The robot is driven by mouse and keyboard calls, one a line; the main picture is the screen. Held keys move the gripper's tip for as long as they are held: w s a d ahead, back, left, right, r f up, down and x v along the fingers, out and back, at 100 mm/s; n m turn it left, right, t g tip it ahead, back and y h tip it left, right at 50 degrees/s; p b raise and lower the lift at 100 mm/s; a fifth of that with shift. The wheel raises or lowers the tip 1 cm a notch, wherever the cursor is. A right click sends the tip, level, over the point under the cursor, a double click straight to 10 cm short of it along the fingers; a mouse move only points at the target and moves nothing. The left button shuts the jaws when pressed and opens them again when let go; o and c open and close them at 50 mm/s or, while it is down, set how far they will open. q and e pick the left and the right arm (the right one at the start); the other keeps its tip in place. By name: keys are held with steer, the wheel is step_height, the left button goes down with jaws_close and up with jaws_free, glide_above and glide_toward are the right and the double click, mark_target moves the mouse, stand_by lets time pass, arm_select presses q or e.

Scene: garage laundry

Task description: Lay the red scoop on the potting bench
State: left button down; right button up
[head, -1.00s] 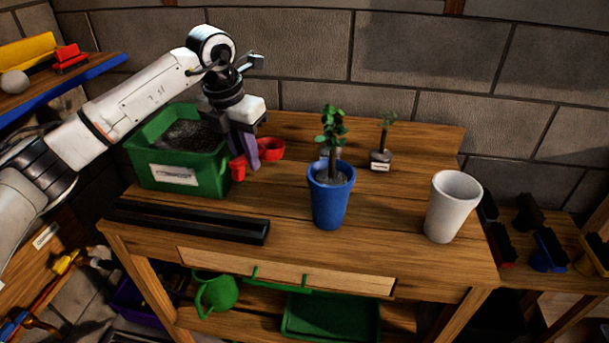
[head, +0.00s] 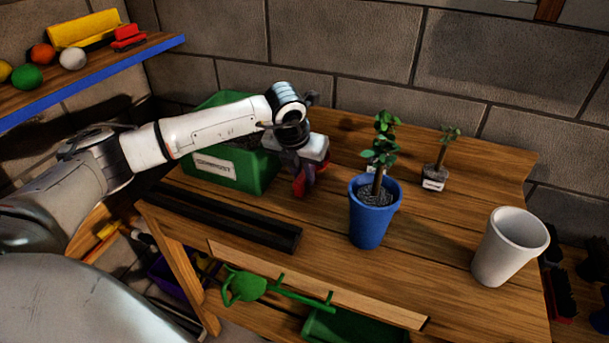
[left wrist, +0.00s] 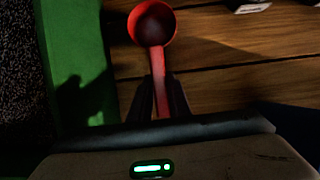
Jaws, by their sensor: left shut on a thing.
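The red scoop (left wrist: 152,28) shows in the left wrist view, its round bowl ahead of my left gripper (left wrist: 160,97) and its handle between the two fingers. My left gripper is shut on the handle. In the head view the red scoop (head: 298,186) is mostly hidden by my left gripper (head: 305,188), beside the right end of the green compost box (head: 262,176). The scoop is over the wooden potting bench (head: 330,235); I cannot tell whether it touches the boards. My right gripper is not in view.
A black trough (head: 225,217) lies along the bench's front left. A blue pot (head: 370,225) with a plant stands right of the gripper, with a small labelled seedling (head: 436,175) behind and a white pot (head: 508,246) further right. Bare boards lie between the pots.

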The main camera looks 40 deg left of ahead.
arm_select(q)
steer(key=shift+f, duration=0.4)
steer(key=c, duration=1.7)
jaws_free()
steer(key=shift+o, duration=0.2)
steer(key=v, duration=1.2)
steer(key=shift+b, duration=0.4)
